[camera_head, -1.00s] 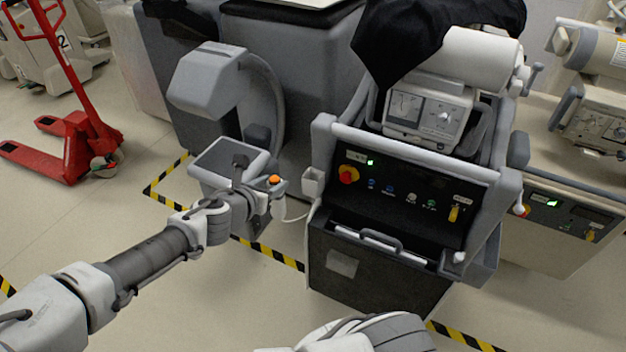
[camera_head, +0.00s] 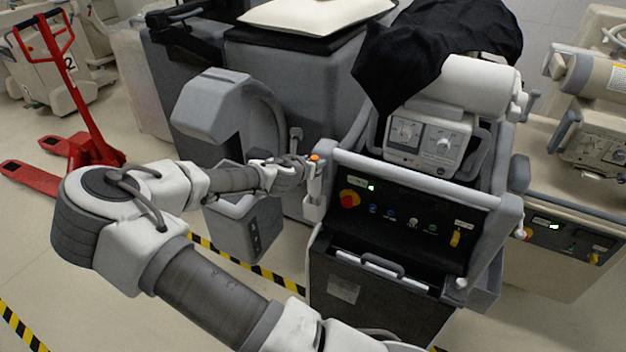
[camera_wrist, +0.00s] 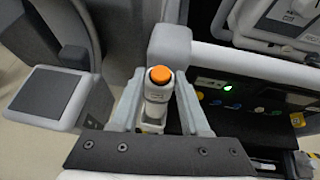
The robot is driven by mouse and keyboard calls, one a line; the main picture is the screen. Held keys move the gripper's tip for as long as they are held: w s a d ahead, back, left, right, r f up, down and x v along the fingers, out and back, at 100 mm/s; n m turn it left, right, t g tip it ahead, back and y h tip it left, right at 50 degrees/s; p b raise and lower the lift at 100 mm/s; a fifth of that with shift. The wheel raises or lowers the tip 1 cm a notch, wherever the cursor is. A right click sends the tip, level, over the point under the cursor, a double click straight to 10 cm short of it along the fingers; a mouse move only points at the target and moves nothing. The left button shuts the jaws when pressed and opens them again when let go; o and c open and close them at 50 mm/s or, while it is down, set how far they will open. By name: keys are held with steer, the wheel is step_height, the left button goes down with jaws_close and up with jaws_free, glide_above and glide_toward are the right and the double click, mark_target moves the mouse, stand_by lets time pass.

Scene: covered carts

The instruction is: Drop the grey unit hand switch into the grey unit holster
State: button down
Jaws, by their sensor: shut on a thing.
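The hand switch (camera_head: 314,166) is a slim pale handle with an orange button on top. It is held roughly upright at the left front corner of the grey unit (camera_head: 400,190). In the wrist view the hand switch (camera_wrist: 157,94) stands between the two fingers of my gripper (camera_wrist: 159,100), which is shut on it. In the head view my gripper (camera_head: 300,168) reaches it from the left. The holster (camera_head: 313,209) is a small pale cup on the unit's left side, just below the switch. I cannot tell whether the switch's lower end is inside it.
A grey C-shaped arm (camera_head: 215,105) stands behind my arm. A black cloth (camera_head: 430,50) drapes over the grey unit's top. A beige unit (camera_head: 570,235) is close on the right. A red pallet truck (camera_head: 85,150) stands at the left on open floor.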

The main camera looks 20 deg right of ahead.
mark_target(312, 184)
step_height(312, 184, down, 3)
steer(key=shift+r, duration=0.15)
step_height(312, 184, down, 4)
steer(key=shift+r, duration=0.1)
steer(key=shift+w+d+f, duration=0.15)
steer(key=shift+f, duration=0.15)
steer(key=shift+f+b, duration=0.45)
steer(key=shift+f, duration=0.15)
steer(key=shift+c, duration=2)
jaws_free()
